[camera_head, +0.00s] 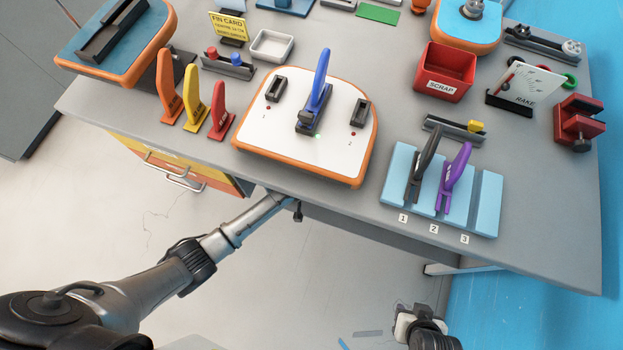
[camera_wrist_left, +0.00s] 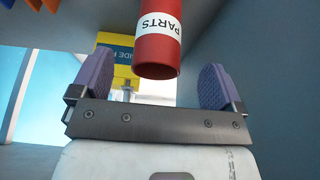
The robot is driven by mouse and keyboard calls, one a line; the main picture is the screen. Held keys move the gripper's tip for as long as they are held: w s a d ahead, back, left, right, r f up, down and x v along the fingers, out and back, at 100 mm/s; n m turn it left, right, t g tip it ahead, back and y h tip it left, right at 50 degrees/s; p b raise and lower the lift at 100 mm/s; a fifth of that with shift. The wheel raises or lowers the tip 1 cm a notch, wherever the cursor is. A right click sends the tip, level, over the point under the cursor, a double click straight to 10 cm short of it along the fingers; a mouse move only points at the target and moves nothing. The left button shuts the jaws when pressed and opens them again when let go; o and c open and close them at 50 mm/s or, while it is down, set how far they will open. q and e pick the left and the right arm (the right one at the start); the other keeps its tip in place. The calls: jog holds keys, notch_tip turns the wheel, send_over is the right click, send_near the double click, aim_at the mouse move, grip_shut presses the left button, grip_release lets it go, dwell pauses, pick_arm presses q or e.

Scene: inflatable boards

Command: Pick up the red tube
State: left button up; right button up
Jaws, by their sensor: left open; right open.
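The red tube (camera_wrist_left: 158,48), with a white PARTS label, shows in the left wrist view. Its open round end faces the camera. My left gripper (camera_wrist_left: 157,78) is open, with its two purple finger pads on either side of the tube and a gap on each side. In the head view my left arm reaches under the table's front edge, so the tube and the left gripper are hidden there. My right gripper (camera_head: 409,318) is low in the head view, away from the table, open and only partly visible.
The grey table (camera_head: 540,225) hangs over my left arm. On it are a white board (camera_head: 300,150) with a blue fin, a light blue rack (camera_head: 484,205) with black and purple fins, and a red SCRAP bin (camera_head: 444,72). A drawer unit (camera_head: 185,168) stands beneath.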

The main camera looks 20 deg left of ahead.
pick_arm(q)
jog(key=w+f+b, duration=0.3)
jog(key=w+f, duration=0.1)
jog(key=w, duration=0.1)
jog(key=shift+f+b, duration=0.3)
jog(key=shift+b, duration=0.05)
jog(key=shift+w+a, duration=0.1)
jog(key=c, duration=1.2)
jog(key=shift+r, duration=0.1)
